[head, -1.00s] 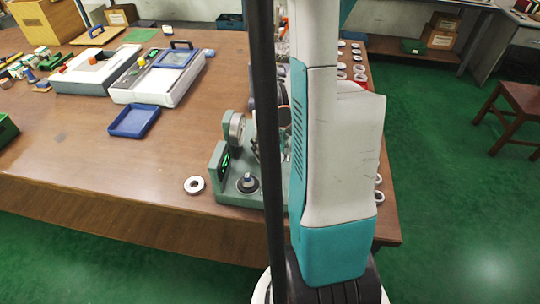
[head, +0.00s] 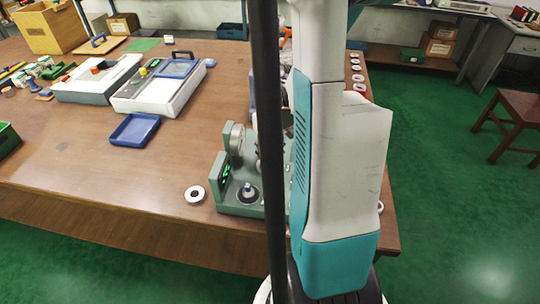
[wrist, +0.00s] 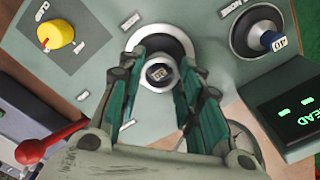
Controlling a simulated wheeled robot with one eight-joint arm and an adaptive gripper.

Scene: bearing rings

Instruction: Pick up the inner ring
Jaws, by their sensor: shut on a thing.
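My gripper (wrist: 162,66) shows in the wrist view, with its two teal fingers closed on opposite sides of a small pale ring that looks like the inner ring (wrist: 160,84). A dark peg top with a light mark shows inside this ring. A larger pale ring with a dark inside (wrist: 160,32) lies around and behind it on the grey-green plate. I cannot tell whether the held ring is clear of the plate. In the head view my arm hides the gripper and the held ring.
A yellow knob (wrist: 60,33), a red-balled lever (wrist: 30,151) and a lit display (wrist: 290,112) surround the gripper. A white ring (head: 194,195) lies left; a blue tray (head: 135,130) lies farther back.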

